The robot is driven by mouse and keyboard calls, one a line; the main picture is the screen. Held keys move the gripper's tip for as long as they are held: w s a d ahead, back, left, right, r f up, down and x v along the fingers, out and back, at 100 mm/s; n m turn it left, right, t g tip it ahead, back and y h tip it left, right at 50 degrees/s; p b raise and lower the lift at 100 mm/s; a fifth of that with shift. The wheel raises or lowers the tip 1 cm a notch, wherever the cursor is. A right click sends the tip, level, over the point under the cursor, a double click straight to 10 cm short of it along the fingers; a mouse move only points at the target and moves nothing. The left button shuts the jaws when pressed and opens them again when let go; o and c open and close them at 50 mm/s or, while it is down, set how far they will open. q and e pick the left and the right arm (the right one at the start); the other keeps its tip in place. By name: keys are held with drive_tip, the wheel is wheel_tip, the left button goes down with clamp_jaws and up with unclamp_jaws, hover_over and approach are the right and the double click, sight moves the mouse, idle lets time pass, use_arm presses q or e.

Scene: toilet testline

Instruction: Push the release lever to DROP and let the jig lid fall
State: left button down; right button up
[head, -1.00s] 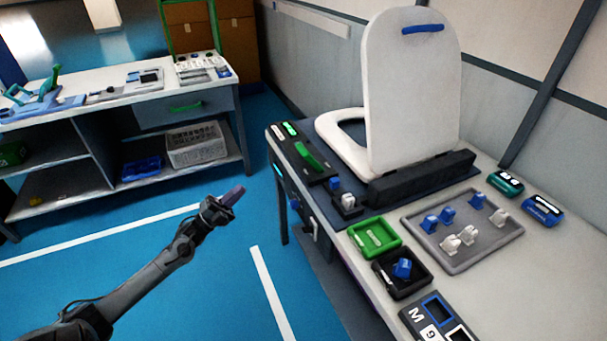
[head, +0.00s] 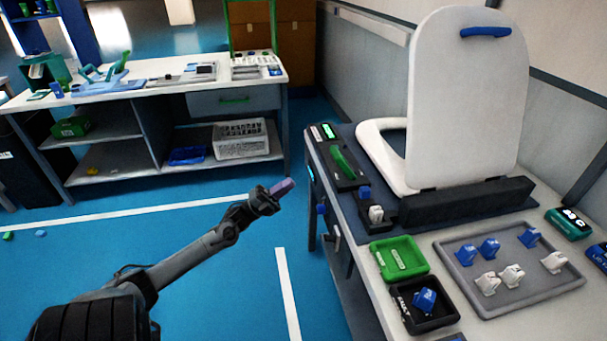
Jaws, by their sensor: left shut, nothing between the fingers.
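The white jig lid (head: 465,105) stands upright on the right-hand bench, with a blue strip (head: 486,31) along its top edge. The white seat ring (head: 378,139) lies flat beside it. A green lever (head: 343,163), which looks like the release lever, sits on a black plate at the bench's left end, next to small lit green panels. Any DROP marking is too small to read. My left gripper (head: 284,187) is shut and empty, with purplish fingertips, over the blue floor left of the bench and apart from the lever. My right gripper is not in view.
Blue and white knobs (head: 376,214) stand near the lever. A green tray (head: 401,257), a black tray (head: 432,323) and a grey tray (head: 466,278) with several small parts lie nearer. A second bench (head: 160,85) stands at the back left. Floor between the benches is clear.

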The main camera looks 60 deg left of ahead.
use_arm(q)
drive_tip(key=b, duration=0.4)
approach(343, 163)
drive_tip(key=w+a+r, duration=0.3)
drive_tip(key=shift+w+r, duration=0.65)
drive_tip(key=shift+r, duration=0.05)
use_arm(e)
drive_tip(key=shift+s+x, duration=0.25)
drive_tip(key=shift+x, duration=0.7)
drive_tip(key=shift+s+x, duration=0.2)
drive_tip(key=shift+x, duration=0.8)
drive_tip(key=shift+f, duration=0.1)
